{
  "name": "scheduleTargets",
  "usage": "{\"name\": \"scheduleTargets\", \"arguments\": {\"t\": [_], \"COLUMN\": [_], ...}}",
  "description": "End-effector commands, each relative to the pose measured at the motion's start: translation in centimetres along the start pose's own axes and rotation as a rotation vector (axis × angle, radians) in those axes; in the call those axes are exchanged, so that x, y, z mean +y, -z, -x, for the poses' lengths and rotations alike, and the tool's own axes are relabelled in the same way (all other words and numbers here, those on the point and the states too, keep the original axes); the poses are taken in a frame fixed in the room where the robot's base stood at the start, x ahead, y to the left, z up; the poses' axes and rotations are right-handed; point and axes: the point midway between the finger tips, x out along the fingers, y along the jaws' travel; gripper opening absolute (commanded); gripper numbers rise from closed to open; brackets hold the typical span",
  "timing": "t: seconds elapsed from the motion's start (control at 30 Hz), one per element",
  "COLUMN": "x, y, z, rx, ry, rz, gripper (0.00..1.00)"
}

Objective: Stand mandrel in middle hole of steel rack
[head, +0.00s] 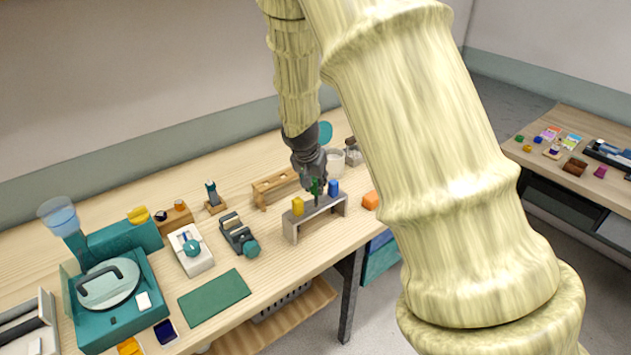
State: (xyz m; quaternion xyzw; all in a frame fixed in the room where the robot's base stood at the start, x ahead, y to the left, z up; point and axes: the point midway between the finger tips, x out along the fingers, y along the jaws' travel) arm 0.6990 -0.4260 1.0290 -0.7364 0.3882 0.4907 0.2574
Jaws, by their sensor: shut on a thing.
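The grey steel rack (291,228) stands near the front edge of the bench, like a small bridge. A yellow-topped piece (298,206) is at its left end and a blue-topped piece (334,187) at its right end. My gripper (315,183) is above the rack's middle, pointing down, shut on the green mandrel (317,188). The mandrel looks upright between the yellow and blue pieces, its lower end at the rack's top. I cannot tell whether its tip is inside the middle hole.
A wooden rack (268,188) stands behind the steel rack. A white cup (335,163) is behind my gripper. A green mat (214,296) lies clear at the front.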

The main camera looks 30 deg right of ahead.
Motion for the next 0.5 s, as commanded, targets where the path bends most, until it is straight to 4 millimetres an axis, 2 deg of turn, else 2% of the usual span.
{"name": "scheduleTargets", "arguments": {"t": [0.5], "x": [0.0], "y": [-0.6], "z": [-1.5], "rx": [0.000], "ry": [0.000], "rz": [0.000], "gripper": [0.00]}}
